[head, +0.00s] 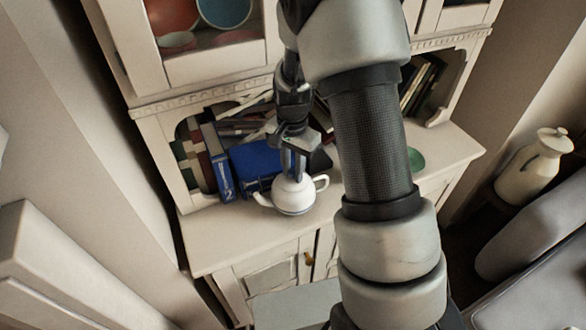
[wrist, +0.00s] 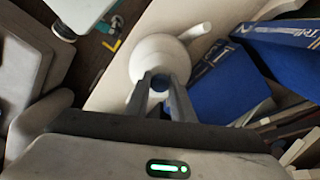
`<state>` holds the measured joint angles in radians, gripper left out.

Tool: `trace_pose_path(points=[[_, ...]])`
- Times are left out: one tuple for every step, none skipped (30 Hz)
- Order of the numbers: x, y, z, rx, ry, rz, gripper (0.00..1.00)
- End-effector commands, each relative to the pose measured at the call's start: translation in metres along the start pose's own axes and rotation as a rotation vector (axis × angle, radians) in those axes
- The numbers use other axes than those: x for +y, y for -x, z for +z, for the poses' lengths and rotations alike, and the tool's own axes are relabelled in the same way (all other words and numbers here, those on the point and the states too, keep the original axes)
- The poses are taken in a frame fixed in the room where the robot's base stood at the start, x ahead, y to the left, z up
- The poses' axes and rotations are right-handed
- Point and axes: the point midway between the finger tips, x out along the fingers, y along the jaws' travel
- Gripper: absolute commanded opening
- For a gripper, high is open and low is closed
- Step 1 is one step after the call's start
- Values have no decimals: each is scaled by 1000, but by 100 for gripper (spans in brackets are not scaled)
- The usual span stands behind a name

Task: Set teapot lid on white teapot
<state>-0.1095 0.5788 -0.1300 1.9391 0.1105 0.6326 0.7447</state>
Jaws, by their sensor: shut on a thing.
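The white teapot (head: 293,202) stands upright on the cabinet's counter, with its spout to the left and its handle to the right. It also shows in the wrist view (wrist: 158,50), just beyond my fingertips. My gripper (head: 293,176) points down directly over the teapot's top. In the wrist view my gripper (wrist: 160,82) is shut on a small dark bluish round knob (wrist: 160,83), which appears to be the teapot lid's. The fingers hide much of the lid. I cannot tell whether the lid rests on the rim or is slightly above it.
Blue books (head: 255,163) stand close behind and left of the teapot, with more books in the shelf recess. A green dish (head: 415,160) lies to the right on the counter. A white jug (head: 534,168) stands farther right. The counter's front edge (head: 225,259) is near the teapot.

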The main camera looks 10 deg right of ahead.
Motion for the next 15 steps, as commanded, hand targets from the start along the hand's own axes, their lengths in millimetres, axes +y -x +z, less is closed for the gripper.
trace_pose_path(points=[[0,-2,0,0,0,0,0],[0,-2,0,0,0,0,0],[0,-3,0,0,0,0,0],[0,-3,0,0,0,0,23],[0,-2,0,0,0,0,28],[0,-2,0,0,0,0,29],[0,-2,0,0,0,0,29],[0,-2,0,0,0,0,29],[0,-2,0,0,0,0,29],[0,-2,0,0,0,0,29],[0,-2,0,0,0,0,29],[0,-3,0,0,0,0,29],[0,-2,0,0,0,0,29],[0,-2,0,0,0,0,29],[0,-1,0,0,0,0,29]])
